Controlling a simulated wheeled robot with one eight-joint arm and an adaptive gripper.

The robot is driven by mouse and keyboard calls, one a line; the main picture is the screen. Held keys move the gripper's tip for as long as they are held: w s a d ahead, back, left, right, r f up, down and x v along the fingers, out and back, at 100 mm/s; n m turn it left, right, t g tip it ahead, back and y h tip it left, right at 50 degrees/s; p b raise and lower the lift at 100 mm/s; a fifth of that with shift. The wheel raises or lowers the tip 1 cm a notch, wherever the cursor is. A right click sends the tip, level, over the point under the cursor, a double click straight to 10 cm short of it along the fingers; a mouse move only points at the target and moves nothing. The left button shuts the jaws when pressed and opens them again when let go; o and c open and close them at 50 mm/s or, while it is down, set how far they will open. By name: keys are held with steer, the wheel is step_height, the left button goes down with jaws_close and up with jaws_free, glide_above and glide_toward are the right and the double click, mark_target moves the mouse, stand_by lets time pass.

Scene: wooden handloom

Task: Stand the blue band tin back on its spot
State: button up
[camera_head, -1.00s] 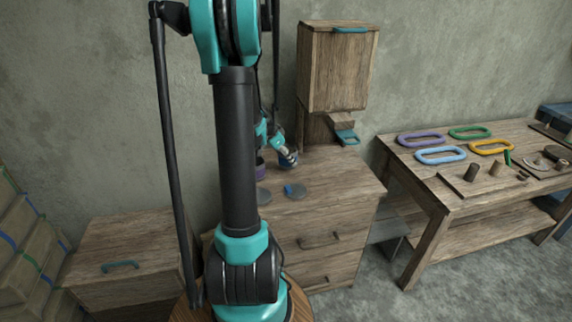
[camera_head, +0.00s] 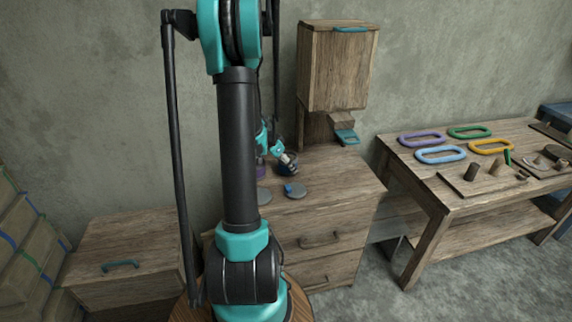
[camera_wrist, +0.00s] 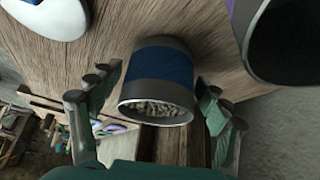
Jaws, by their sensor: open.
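The blue band tin (camera_wrist: 165,66) is a dark cylinder with a wide blue band and an open mouth full of small pale pieces. Its mouth faces my wrist camera, and its base is toward the wooden top. In the head view the tin (camera_head: 288,170) is at the back of the drawer chest, partly hidden by my gripper (camera_head: 288,160). In the wrist view my open gripper (camera_wrist: 158,92) has one finger on each side of the tin, with visible gaps. I cannot make out a separate marked spot.
A purple-banded tin (camera_wrist: 268,38) stands close beside it. A wooden dispenser box (camera_head: 338,68) is behind. The chest top is clear at right.

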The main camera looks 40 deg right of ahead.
steer(key=v, duration=1.2)
steer(key=shift+r, duration=0.15)
steer(key=a+f+n+t+y, duration=0.25)
steer(key=a+n, duration=0.65)
steer(key=a, duration=1.1)
steer(key=s+a+f+n+y, duration=0.1)
steer(key=s+a+n, duration=0.1)
steer(key=a, duration=0.3)
steer(key=s+a+f+n+t+y, duration=0.1)
steer(key=s+a+n, duration=0.2)
steer(key=a, duration=0.3)
steer(key=s+a+f+n+t+y, duration=0.1)
steer(key=s+a+f+n, duration=0.1)
steer(key=a+n, duration=0.3)
steer(key=shift+s+a, duration=0.6)
steer(key=shift+s, duration=0.1)
steer(key=shift+y, duration=0.25)
